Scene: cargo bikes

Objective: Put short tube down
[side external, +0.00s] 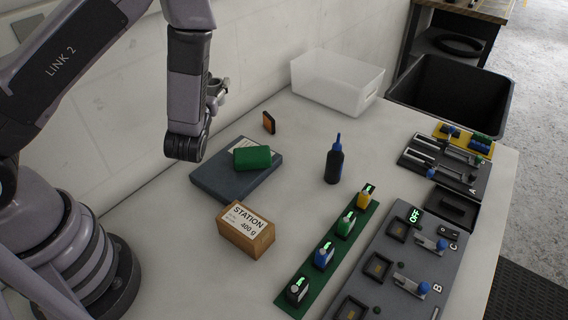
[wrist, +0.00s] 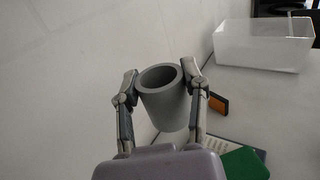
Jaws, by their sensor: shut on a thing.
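My gripper (wrist: 160,78) is shut on a short grey tube (wrist: 166,108) in the wrist view, one finger on each side of it. The tube's open round end faces the camera, and its bore looks empty. In the side external view my gripper (side external: 217,92) is up near the wall, above the table's back left part. The tube is hard to make out there, mostly hidden by my wrist and fingers. It appears held clear of the table.
Below stand a dark blue flat box (side external: 212,184) with a green block (side external: 252,157) on it, a small orange-black block (side external: 269,122), and a STATION box (side external: 245,228). A white bin (side external: 335,82), blue-capped bottle (side external: 334,163) and switch panels (side external: 400,262) stand further right. Bare table surrounds the bottle.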

